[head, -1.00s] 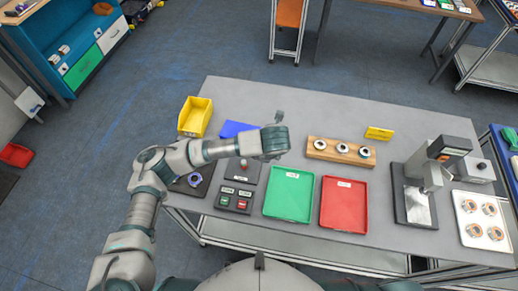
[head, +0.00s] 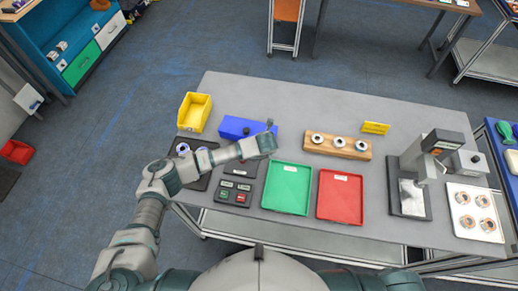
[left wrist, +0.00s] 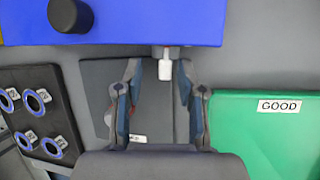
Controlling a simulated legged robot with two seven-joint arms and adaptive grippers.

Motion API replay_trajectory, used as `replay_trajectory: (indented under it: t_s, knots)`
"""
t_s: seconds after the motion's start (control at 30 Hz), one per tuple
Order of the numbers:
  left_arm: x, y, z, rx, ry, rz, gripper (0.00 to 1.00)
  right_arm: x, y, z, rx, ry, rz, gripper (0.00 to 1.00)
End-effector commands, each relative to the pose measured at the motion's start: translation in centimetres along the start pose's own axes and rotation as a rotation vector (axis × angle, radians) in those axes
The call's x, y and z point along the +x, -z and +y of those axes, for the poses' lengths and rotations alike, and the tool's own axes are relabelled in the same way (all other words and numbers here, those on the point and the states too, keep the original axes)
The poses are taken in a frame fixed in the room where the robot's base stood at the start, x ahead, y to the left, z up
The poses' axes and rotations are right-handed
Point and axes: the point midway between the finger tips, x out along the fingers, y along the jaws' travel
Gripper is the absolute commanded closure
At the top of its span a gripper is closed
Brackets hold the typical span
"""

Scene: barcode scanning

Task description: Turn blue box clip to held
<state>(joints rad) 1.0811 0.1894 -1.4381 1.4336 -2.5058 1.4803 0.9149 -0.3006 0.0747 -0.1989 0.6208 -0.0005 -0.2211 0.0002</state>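The blue box (head: 240,128) lies near the back left of the table. It also fills the top of the left wrist view (left wrist: 150,22), with a round black knob (left wrist: 70,15) on it. A small white tab with a red base, apparently the clip (left wrist: 165,68), sticks out from the box's front edge. My left gripper (left wrist: 160,75) is open, its two fingers apart, with the tab between the fingertips in that picture. I cannot tell whether either finger touches it. In the head view my left gripper (head: 268,138) is at the box's right end. My right gripper is not in view.
A green tray (head: 287,189) marked GOOD and a red tray (head: 340,196) lie in front. A wooden block (head: 338,145) with rings stands to the right. A yellow bin (head: 194,112) is left of the box. A dark panel with rings (left wrist: 35,112) is close to the left.

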Motion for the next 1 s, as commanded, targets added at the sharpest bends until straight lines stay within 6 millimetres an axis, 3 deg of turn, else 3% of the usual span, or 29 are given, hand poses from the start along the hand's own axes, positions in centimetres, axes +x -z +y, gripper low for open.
replay_trajectory:
  t_s: [0.13, 0.3, 0.6, 0.9, 0.93, 0.97, 1.0]
  knots:
    - [0.0, 0.0, -0.1, 0.000, -0.002, 0.001, 0.62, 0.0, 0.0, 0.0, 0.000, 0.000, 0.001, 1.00]
    - [0.0, 0.0, 0.0, 0.000, 0.000, 0.001, 1.00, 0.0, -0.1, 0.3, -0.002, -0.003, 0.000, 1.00]
    - [0.3, 0.2, -0.3, 0.047, -0.090, -0.001, 1.00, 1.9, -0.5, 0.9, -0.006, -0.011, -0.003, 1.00]
    - [0.1, 0.1, 0.0, 0.054, -0.116, 0.004, 1.00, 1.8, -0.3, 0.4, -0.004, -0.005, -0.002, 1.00]
    - [0.1, 0.1, 0.0, 0.053, -0.116, 0.004, 0.70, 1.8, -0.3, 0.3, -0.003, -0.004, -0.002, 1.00]
    - [0.1, 0.1, 0.0, 0.053, -0.115, 0.004, 0.62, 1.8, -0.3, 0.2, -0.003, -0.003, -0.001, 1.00]
    - [0.1, 0.1, 0.0, 0.053, -0.115, 0.004, 0.62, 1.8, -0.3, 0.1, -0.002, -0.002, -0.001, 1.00]
